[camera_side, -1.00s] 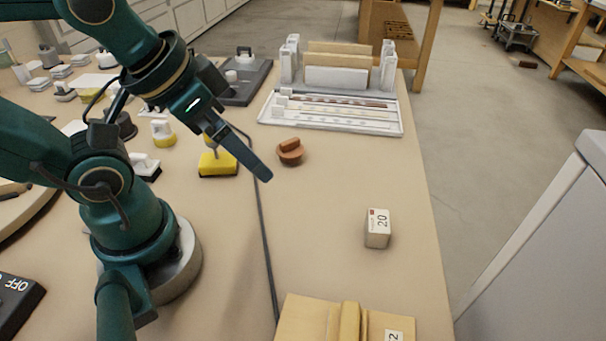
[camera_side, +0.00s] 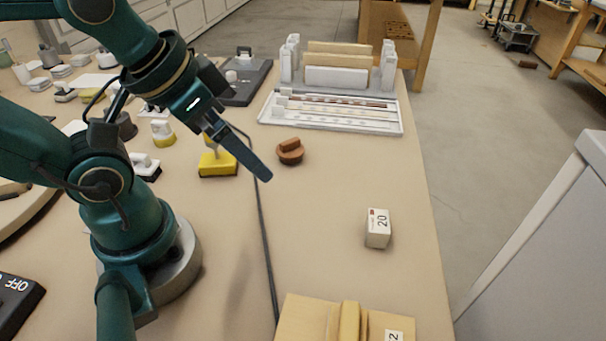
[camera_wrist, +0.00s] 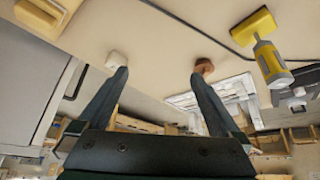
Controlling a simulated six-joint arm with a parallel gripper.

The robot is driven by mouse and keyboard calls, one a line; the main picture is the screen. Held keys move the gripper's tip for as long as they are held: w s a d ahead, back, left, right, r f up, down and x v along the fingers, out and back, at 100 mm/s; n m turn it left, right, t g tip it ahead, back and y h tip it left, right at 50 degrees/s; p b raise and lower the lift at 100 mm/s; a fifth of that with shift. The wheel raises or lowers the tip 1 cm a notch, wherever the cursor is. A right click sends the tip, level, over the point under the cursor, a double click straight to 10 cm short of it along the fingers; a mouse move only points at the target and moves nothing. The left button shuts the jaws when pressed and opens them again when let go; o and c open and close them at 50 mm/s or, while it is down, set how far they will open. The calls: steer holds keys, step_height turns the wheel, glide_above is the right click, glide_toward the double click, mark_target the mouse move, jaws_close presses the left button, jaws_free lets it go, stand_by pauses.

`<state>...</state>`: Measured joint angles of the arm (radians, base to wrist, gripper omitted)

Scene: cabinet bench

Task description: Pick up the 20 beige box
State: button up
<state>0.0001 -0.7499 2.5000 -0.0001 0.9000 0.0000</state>
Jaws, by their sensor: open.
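The beige box marked 20 (camera_side: 378,228) stands by itself on the bench near its right edge in the side view. In the wrist view a small pale block, which looks like this box (camera_wrist: 116,60), shows just beyond the tip of the left finger. My gripper (camera_side: 266,176) is above the bench, left of the box and well apart from it. In the wrist view my gripper (camera_wrist: 160,75) has its two fingers spread wide with nothing between them.
A round brown knobbed piece (camera_side: 290,151) is close to the gripper. A yellow block (camera_side: 217,164) lies left of it. A white tray (camera_side: 330,127) is behind. A wooden piece (camera_side: 300,318) is at the front. A dark cable (camera_side: 266,240) crosses the bench. Bench around the box is clear.

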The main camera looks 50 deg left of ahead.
steer(key=shift+c, duration=0.2)
steer(key=w+a+r+m+t+y, duration=0.1)
steer(key=w+r+t, duration=0.15)
steer(key=w, duration=0.25)
steer(key=w+a+r+m+t, duration=0.1)
steer(key=w+r+m+t, duration=0.15)
steer(key=w, duration=0.25)
steer(key=m+h, duration=0.7)
steer(key=h, duration=0.3)
glide_above(375, 220)
steer(key=a, duration=0.3)
step_height(375, 220, down, 12)
steer(key=shift+n+g, duration=0.4)
steer(key=shift+n, duration=0.45)
steer(key=s+f, duration=0.2)
steer(key=f, duration=0.1)
steer(key=s+f, duration=0.1)
steer(key=f, duration=0.1)
steer(key=shift+s+f, duration=0.1)
steer(key=shift+f, duration=0.3)
steer(key=shift+x, duration=2.5)
steer(key=shift+r, duration=0.1)
